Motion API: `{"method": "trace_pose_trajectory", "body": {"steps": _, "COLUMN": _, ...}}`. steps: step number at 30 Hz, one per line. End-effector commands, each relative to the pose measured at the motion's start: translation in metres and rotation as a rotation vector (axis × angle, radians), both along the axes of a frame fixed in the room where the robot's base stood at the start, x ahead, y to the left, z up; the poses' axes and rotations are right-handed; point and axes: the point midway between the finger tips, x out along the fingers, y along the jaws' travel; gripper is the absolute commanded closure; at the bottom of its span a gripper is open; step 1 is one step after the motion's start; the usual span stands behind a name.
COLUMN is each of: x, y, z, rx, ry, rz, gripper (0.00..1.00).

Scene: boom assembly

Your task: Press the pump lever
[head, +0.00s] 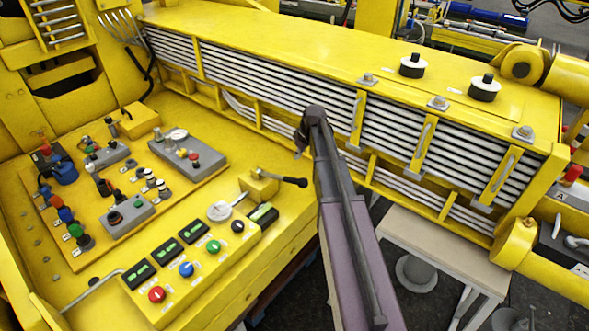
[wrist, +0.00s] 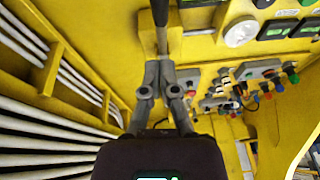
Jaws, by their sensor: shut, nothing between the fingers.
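The pump lever (head: 293,181) seems to be the black-handled lever. It sticks out to the right from a small yellow block (head: 257,186) on the control deck. In the wrist view a black handle (wrist: 159,11) on a thin grey rod points at the top edge, just beyond my fingertips. My gripper (wrist: 160,66) is shut and empty, its fingers drawn together in front of the rod. I cannot tell whether they touch it. In the head view my dark gripper (head: 302,141) is above and to the right of the lever, and its fingertips are hard to make out.
A yellow button panel (head: 205,262) with displays and coloured buttons is in front of the lever. Grey control boxes (head: 187,150) are to the left. The yellow boom (head: 330,55) with white hoses runs behind my gripper. A pale stool (head: 430,250) stands at the lower right.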

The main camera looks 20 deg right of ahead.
Motion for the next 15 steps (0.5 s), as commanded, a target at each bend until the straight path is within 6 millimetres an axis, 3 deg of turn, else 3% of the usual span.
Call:
{"method": "trace_pose_trajectory", "body": {"steps": 6, "x": -0.005, "y": -0.017, "z": 0.027, "rx": 0.108, "ry": -0.05, "rz": -0.038, "gripper": 1.0}}
{"method": "trace_pose_trajectory", "body": {"steps": 15, "x": -0.006, "y": -0.022, "z": 0.034, "rx": 0.154, "ry": -0.073, "rz": -0.053, "gripper": 1.0}}
